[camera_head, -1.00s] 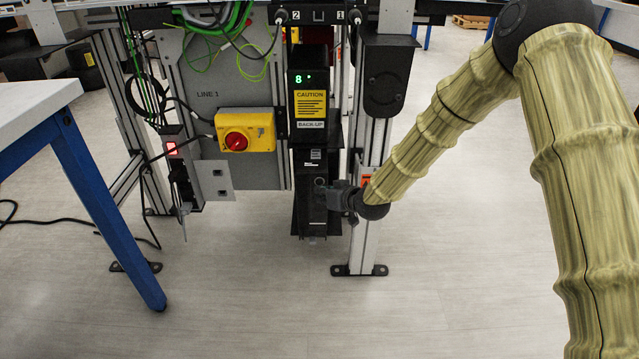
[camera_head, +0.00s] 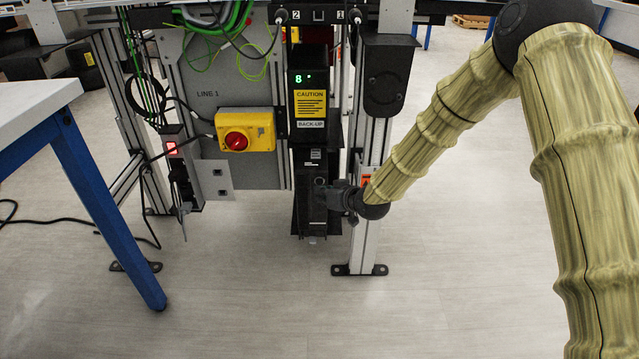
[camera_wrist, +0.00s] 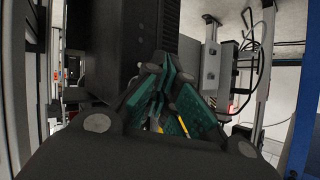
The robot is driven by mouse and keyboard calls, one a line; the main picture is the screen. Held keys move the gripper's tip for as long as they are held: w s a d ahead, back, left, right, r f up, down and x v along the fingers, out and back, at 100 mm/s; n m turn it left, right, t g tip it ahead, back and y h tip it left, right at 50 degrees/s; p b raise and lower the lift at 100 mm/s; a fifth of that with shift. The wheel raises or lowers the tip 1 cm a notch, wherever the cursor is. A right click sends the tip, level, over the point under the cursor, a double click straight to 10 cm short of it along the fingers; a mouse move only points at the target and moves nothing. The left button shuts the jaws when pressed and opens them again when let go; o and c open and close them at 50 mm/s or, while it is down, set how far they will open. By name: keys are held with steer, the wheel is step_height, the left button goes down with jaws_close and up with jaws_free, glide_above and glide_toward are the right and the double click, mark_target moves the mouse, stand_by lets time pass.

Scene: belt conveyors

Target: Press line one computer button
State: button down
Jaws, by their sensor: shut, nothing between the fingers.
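The line one computer is a slim black box (camera_head: 312,218) standing upright under the back-up unit, below the grey LINE 1 panel's right edge in the head view. My gripper (camera_head: 326,196) is at its front face, coming from the right, with the fingertips at or very near the surface. I cannot tell whether they touch it. The button itself is not clear, as the fingers cover part of the front. In the wrist view my gripper (camera_wrist: 160,72) shows shut, its green-padded fingers together and empty, close to a dark box face (camera_wrist: 110,45).
A black back-up unit (camera_head: 308,75) with a yellow caution label is above the computer. A yellow box with a red rotary switch (camera_head: 236,140) is on the LINE 1 panel (camera_head: 215,95). An aluminium post (camera_head: 369,215) stands to the right. A blue-legged table (camera_head: 95,185) is at left.

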steer(key=shift+w, duration=0.15)
steer(key=shift+w+p, duration=0.3)
steer(key=shift+p, duration=0.05)
steer(key=shift+w, duration=0.4)
stand_by(1.2)
steer(key=shift+s, duration=0.1)
steer(key=shift+s+p, duration=0.65)
steer(key=shift+s, duration=0.1)
steer(key=shift+s, duration=0.1)
steer(key=s+p, duration=0.2)
steer(key=s, duration=0.2)
steer(key=shift+s, duration=0.4)
stand_by(0.6)
